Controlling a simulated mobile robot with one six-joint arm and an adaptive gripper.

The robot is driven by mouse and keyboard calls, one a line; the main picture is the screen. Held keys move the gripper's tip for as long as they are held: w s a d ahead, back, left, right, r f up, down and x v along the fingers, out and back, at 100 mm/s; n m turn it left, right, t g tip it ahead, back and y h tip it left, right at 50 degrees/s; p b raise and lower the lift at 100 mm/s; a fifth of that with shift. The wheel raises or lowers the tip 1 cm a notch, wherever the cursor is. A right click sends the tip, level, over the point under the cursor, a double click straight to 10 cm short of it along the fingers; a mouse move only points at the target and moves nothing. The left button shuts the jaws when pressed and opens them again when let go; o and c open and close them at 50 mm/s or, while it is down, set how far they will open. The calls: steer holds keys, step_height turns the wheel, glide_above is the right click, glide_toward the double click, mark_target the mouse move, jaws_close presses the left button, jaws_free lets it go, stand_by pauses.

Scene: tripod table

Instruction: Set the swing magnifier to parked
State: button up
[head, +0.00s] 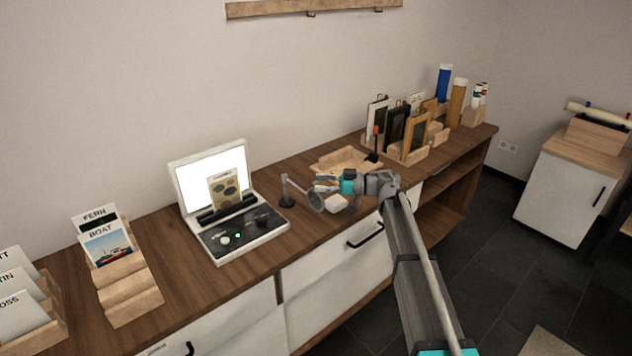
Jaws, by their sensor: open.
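The swing magnifier (286,190) stands on the wooden sideboard (330,237), right of the white light panel device (238,240). It has a dark round base, a grey upright post and an arm reaching to the right. Its round lens (316,201) is at the end of that arm, away from the panel. My gripper (324,188) is open beside the lens, on its right, and comes in from the right. The fingers overlap the lens edge in the picture. I cannot tell whether they touch it. No mark for the parked position can be made out.
A card with dark ovals (225,190) stands on the lit panel. A small white block (337,202) lies below my gripper. A wooden tray (345,161) and framed pictures (397,124) stand behind. Card racks (130,290) are at left. The sideboard front is clear.

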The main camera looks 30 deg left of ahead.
steer(key=v, duration=1.1)
steer(key=shift+r, duration=0.1)
